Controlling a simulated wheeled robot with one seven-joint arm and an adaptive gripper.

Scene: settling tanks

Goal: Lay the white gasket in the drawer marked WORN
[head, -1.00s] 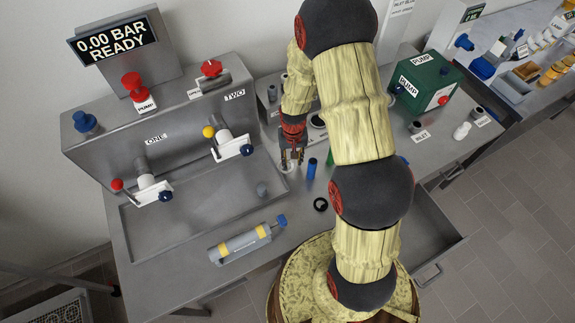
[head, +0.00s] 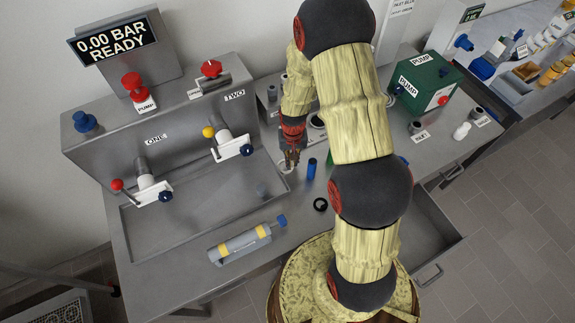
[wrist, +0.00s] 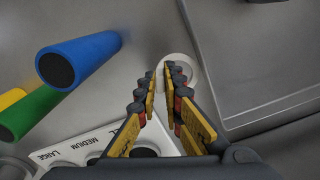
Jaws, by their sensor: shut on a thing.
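The white gasket (wrist: 189,66) is a pale ring lying on the bench top, seen just past my fingertips in the wrist view. In the head view it shows as a small pale ring (head: 288,169) beside the right end of the metal tray. My gripper (wrist: 168,67) points down and is shut on the gasket's rim, with a narrow gap between the fingers. In the head view my gripper (head: 290,160) is low over the bench. An open drawer (head: 425,235) juts out at the bench front, right of my arm. No WORN mark is readable on it, and my arm hides part of it.
A blue cylinder (head: 311,168) stands close right of my gripper, with a green one (wrist: 30,112) beyond it. A black ring (head: 320,204) lies nearer the front. A white plate marked LARGE and MEDIUM (wrist: 75,147) lies close by. The tray (head: 205,215) is left.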

